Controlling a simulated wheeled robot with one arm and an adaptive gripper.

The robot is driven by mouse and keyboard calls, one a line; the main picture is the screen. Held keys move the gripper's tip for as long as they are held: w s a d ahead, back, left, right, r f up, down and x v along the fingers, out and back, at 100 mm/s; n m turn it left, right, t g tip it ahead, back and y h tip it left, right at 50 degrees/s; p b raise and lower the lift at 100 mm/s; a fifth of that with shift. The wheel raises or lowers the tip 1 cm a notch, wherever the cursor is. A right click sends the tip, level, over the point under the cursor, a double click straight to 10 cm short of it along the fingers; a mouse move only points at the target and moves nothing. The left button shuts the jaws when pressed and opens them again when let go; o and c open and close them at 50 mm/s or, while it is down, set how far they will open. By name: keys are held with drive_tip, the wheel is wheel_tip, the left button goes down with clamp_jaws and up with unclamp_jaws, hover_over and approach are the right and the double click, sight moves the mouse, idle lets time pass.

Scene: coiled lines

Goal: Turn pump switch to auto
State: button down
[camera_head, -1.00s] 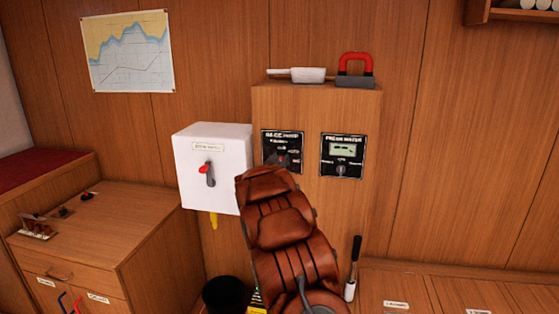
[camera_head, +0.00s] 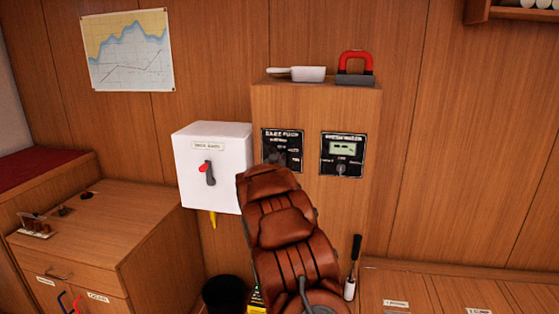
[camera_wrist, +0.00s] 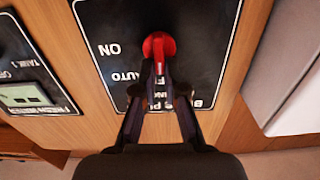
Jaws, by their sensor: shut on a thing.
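The bilge pump panel (camera_head: 283,146) is a black plate on the front of the wooden cabinet, partly hidden by my arm in the head view. In the wrist view the panel (camera_wrist: 150,35) appears upside down, with "ON" and "AUTO" labels left of the switch. The red pump switch (camera_wrist: 159,46) stands out from the panel. My gripper (camera_wrist: 160,92) is shut on the switch, its fingers just below the red part in the picture. The fingers cover some of the lettering. I cannot tell exactly which label the switch points to.
A fresh water panel (camera_head: 342,155) with a small display is to the right. A white box (camera_head: 225,150) with a red-tipped lever is close on the left. A white tool (camera_head: 297,73) and a red-handled block (camera_head: 355,70) rest on the cabinet top.

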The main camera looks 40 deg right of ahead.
drive_tip(key=shift+s+d+f+m+b, duration=0.1)
drive_tip(key=shift+s+m+b, duration=0.05)
drive_tip(key=shift+m+b, duration=1.15)
drive_tip(key=shift+s+d+f+m+b, duration=0.2)
drive_tip(key=shift+m+b, duration=0.85)
drive_tip(key=shift+m, duration=0.45)
drive_tip(key=shift+s+d+f+m+b, duration=0.1)
drive_tip(key=shift+s+m+b, duration=0.05)
drive_tip(key=shift+m+b, duration=1.15)
drive_tip(key=c, duration=1.2)
unclamp_jaws()
drive_tip(key=shift+r, duration=0.1)
drive_tip(key=shift+c, duration=0.2)
drive_tip(key=shift+s+a, duration=0.1)
drive_tip(key=shift+a, duration=0.1)
drive_tip(key=v, duration=1.1)
drive_tip(key=shift+s+a, duration=0.2)
drive_tip(key=shift+a, duration=0.1)
